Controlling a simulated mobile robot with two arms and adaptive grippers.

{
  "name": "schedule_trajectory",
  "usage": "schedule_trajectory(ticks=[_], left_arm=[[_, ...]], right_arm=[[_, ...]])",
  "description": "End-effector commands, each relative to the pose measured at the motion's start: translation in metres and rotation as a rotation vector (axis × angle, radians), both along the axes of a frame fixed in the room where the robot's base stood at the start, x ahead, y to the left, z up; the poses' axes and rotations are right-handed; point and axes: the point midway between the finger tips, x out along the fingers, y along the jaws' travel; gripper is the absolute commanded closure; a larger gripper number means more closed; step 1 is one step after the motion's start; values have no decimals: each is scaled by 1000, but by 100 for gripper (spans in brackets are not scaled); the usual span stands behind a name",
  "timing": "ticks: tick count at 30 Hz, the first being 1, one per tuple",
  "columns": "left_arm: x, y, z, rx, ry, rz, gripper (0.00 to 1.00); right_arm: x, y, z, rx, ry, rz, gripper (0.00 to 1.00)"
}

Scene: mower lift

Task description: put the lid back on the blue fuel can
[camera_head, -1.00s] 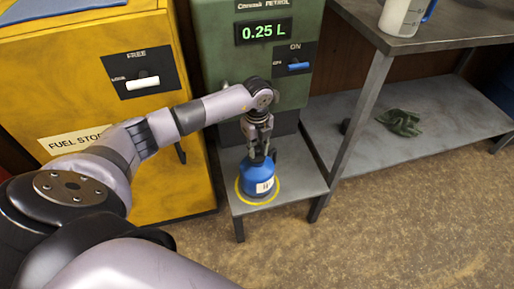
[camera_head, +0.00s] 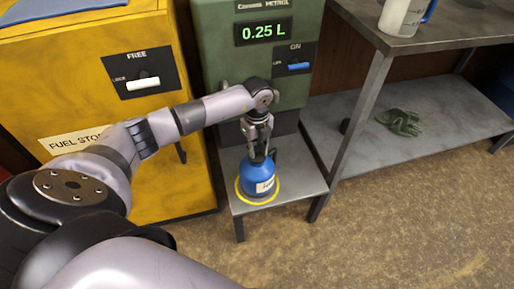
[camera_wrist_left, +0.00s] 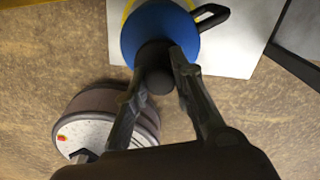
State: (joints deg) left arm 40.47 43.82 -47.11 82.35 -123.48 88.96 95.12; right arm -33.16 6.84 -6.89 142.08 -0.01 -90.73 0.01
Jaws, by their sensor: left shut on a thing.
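The blue fuel can (camera_head: 257,177) stands upright on the low grey metal stand, inside a yellow ring (camera_head: 241,195). It also shows at the top of the left wrist view (camera_wrist_left: 135,40), with its black handle (camera_wrist_left: 210,14) to the right. My left gripper (camera_head: 257,156) points down at the can's top. In the left wrist view, its fingers (camera_wrist_left: 158,80) are shut on the dark round lid (camera_wrist_left: 154,56), right over the can's neck. The fingers hide part of the lid, and I cannot tell whether it is fully seated. My right gripper is out of view.
The green petrol dispenser (camera_head: 222,62), reading 0.25 L, stands behind the stand (camera_head: 300,178). A yellow fuel cabinet (camera_head: 70,90) is at left. At right, a metal bench (camera_head: 455,32) holds a pale container (camera_head: 400,17), with green gloves (camera_head: 400,122) on its lower shelf.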

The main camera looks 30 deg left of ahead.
Motion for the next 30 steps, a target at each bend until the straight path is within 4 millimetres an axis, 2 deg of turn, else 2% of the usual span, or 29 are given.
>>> schedule_trajectory(ticks=[6,7,16,23,30], left_arm=[[0,0,0,0,0,0,100],[0,0,0,0,0,0,76],[0,0,0,0,0,0,56],[0,0,0,0,0,0,54],[0,0,0,0,0,0,39]], right_arm=[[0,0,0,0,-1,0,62],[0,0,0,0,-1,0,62],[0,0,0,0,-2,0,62],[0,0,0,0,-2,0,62],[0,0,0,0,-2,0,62]])
